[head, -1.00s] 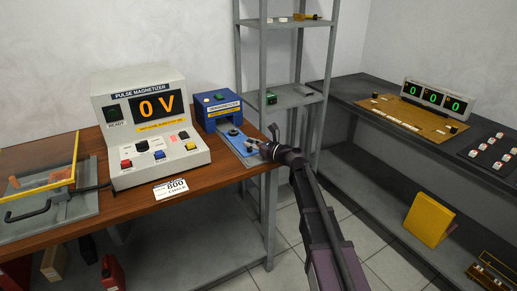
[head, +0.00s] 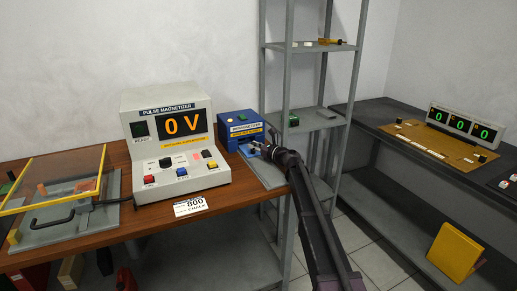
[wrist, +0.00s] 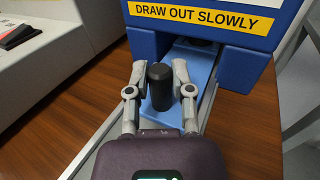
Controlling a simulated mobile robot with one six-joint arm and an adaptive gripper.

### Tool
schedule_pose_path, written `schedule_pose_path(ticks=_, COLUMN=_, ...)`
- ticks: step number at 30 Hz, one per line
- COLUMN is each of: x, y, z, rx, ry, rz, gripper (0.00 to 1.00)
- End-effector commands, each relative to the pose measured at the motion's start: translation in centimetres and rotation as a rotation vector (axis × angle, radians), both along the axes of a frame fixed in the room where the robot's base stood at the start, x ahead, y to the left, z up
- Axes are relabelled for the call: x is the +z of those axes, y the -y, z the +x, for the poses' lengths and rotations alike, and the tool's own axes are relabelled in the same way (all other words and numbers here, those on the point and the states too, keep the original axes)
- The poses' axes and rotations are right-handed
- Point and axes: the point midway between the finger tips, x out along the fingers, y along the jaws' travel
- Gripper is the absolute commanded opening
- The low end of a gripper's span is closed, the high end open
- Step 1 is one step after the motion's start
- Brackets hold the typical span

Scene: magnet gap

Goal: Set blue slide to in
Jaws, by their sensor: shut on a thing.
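The blue slide (wrist: 190,57) is a flat light-blue plate that runs into the tunnel of the dark blue demagnetizer box (head: 240,130). Its front part sticks out on a grey track. An upright black knob (wrist: 160,88) stands on the slide's outer end. My gripper (wrist: 160,70) is shut on this knob, one finger on each side, just in front of the box. In the head view my gripper (head: 255,148) hides most of the slide. A dark thing shows in the tunnel mouth, too shaded to make out.
The pulse magnetizer (head: 175,140) stands left of the box on the wooden bench (head: 100,245), reading 0 V. A price-like card (head: 190,206) lies at the bench's front edge.

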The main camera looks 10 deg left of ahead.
Motion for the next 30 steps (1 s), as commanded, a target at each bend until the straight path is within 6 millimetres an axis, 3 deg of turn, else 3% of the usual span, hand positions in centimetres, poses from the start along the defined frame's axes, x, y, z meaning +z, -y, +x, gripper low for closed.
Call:
schedule_pose_path(ticks=6, x=0.0, y=-0.2, z=-0.2, rx=0.004, ry=0.0, rz=0.0, gripper=0.0)
schedule_pose_path(ticks=7, x=0.0, y=-0.2, z=-0.2, rx=0.005, ry=0.0, rz=0.0, gripper=0.33)
schedule_pose_path(ticks=10, x=0.0, y=-0.2, z=-0.2, rx=0.004, ry=0.0, rz=0.0, gripper=0.62)
schedule_pose_path(ticks=11, x=0.0, y=-0.2, z=-0.2, rx=0.004, ry=0.0, rz=0.0, gripper=0.65)
schedule_pose_path(ticks=23, x=0.0, y=0.0, z=-0.2, rx=0.002, ry=0.0, rz=0.0, gripper=0.65)
schedule_pose_path(ticks=30, x=0.0, y=1.2, z=-0.8, rx=0.001, ry=0.0, rz=0.0, gripper=0.65)
